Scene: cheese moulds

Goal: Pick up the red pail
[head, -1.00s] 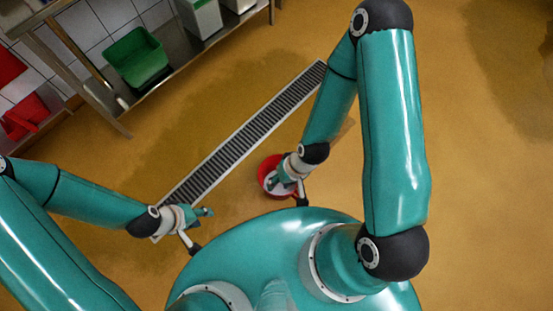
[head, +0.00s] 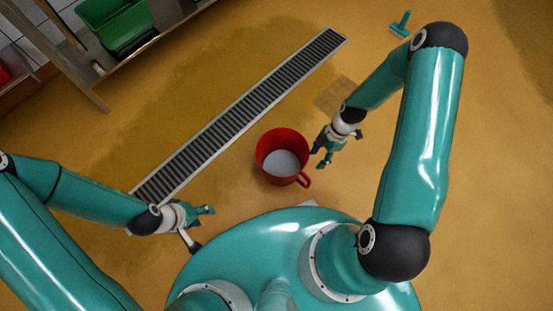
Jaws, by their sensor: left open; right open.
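The red pail (head: 268,145) stands on the ochre floor in the middle of the head view, just beyond the front of my body. It is upright, with a pale grey-white content or bottom inside and a red handle at its lower right.
A floor drain grate (head: 240,115) runs diagonally behind the pail. A green bin (head: 117,27) sits on a metal shelf (head: 160,27) at the upper left. A teal brush-like tool (head: 401,24) lies at the upper right. The floor at the right is clear.

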